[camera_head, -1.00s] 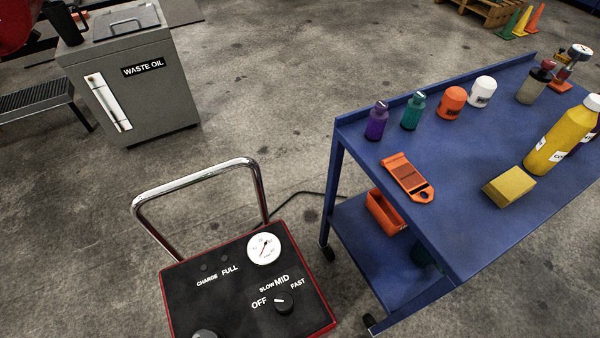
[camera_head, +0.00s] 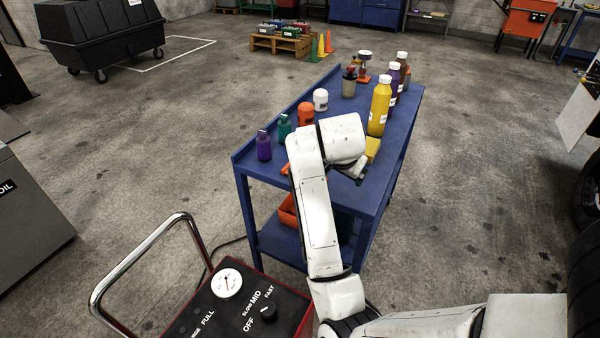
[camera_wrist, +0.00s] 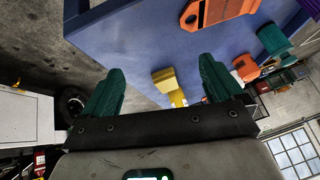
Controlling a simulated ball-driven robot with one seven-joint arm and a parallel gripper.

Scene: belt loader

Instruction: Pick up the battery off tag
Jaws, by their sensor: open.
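The orange tag (camera_wrist: 218,10), a flat piece with a hole at one end, lies on the blue cart top (camera_wrist: 140,35) at the top of the wrist view, partly cut off by the frame. In the head view only a sliver of the tag (camera_head: 286,169) shows beside my arm, which hides the rest. My gripper (camera_wrist: 160,72) has two green fingers spread apart with nothing between them. The tag is beyond the fingertips, up and to the right in the wrist view. In the head view my gripper is over the cart, mostly hidden behind my wrist.
Purple (camera_head: 264,147) and teal (camera_head: 284,127) bottles, orange (camera_head: 305,114) and white (camera_head: 320,99) containers stand along the cart's left edge. A yellow sponge (camera_head: 372,148) and yellow bottle (camera_head: 379,108) are to the right. A red charger (camera_head: 240,305) stands in front.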

